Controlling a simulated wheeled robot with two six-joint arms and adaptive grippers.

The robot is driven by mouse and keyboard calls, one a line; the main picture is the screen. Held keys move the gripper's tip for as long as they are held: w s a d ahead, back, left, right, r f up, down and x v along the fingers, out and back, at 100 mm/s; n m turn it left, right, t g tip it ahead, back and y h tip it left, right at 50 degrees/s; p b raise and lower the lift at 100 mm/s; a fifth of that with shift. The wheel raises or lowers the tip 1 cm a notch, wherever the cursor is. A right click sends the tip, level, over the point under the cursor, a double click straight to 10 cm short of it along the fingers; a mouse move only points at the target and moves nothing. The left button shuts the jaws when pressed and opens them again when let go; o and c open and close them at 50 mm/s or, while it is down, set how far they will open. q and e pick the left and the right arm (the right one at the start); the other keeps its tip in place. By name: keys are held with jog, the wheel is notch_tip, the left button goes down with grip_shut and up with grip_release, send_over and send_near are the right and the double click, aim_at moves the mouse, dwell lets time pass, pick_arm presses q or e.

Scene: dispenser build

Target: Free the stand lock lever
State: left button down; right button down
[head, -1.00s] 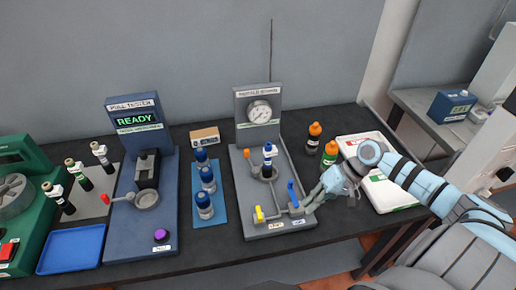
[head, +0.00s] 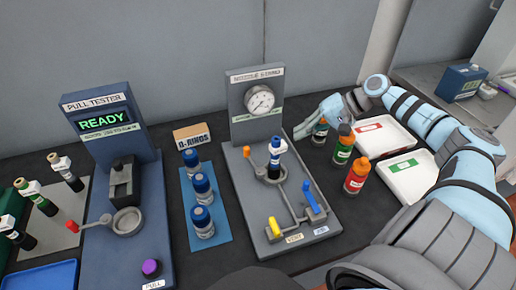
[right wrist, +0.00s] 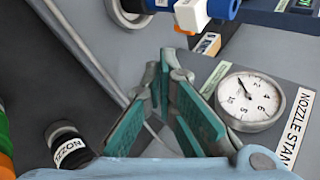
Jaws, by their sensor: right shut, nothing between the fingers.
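The nozzle stand (head: 262,205) is a grey base with a back panel and a round gauge (head: 259,99). An assembly with a blue cap (head: 275,146) stands upright in its collar. A lever with an orange knob (head: 247,152) is beside the collar on the left. A yellow lever (head: 275,227) and a blue lever (head: 312,198) are at the front. My right gripper (head: 302,131) is shut and empty at the stand's right edge, apart from the orange knob. Its fingers (right wrist: 171,68) meet in the right wrist view, with the gauge (right wrist: 250,98) to their right. My left gripper is out of view.
Bottles with orange caps (head: 356,174) stand close under and beside my right gripper. White trays (head: 412,186) lie to the right. Blue-capped parts on a blue mat (head: 218,240) and the pull tester (head: 97,215) are left of the stand.

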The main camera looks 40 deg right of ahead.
jog(key=b+x, duration=0.1)
jog(key=x, duration=0.8)
jog(key=shift+w+a+f, duration=0.1)
jog(key=shift+w+a, duration=0.15)
jog(key=shift+a, duration=0.1)
jog(key=w+a, duration=0.3)
jog(key=shift+f, duration=0.15)
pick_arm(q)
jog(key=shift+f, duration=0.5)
